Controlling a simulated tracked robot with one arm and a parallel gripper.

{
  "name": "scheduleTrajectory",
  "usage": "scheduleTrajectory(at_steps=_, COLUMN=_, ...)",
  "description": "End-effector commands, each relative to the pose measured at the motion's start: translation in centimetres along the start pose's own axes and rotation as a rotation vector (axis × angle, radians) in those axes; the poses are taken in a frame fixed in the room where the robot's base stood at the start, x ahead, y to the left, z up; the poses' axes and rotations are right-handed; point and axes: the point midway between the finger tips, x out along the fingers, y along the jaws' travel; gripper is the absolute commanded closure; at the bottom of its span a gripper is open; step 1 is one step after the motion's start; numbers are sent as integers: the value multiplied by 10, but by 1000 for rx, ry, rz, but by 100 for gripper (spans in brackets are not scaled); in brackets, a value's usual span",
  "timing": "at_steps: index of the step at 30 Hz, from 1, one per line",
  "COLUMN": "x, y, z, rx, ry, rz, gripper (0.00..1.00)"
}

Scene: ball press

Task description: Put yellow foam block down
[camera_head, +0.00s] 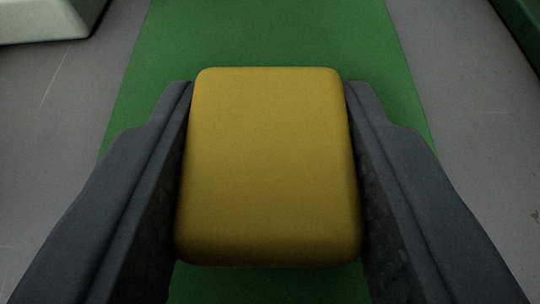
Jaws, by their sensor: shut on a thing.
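The yellow foam block (268,165) fills the middle of the view, a rounded block seen from behind and above. My gripper (268,92) is shut on it, with one dark grey finger pressed along its left side and the other along its right side. A green strip (270,35) runs below and beyond the block. The block hides the part of the strip behind it, and I cannot tell whether its underside touches the strip.
Grey floor (75,110) lies on both sides of the green strip. A pale object (45,18) stands at the top left corner. A dark green object (522,30) shows at the top right edge. The strip ahead of the block is clear.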

Motion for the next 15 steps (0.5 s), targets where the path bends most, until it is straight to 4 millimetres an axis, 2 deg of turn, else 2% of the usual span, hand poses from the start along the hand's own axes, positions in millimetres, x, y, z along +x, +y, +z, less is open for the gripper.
scheduleTrajectory(at_steps=2, x=4, y=0, z=11, rx=0, ry=-2, rz=0, gripper=86)
scheduleTrajectory(at_steps=12, x=4, y=-1, z=11, rx=0, ry=1, rz=-1, gripper=86)
scheduleTrajectory(at_steps=13, x=5, y=-1, z=12, rx=0, ry=1, rz=-1, gripper=62)
scheduleTrajectory(at_steps=15, x=4, y=-1, z=11, rx=0, ry=2, rz=-1, gripper=43)
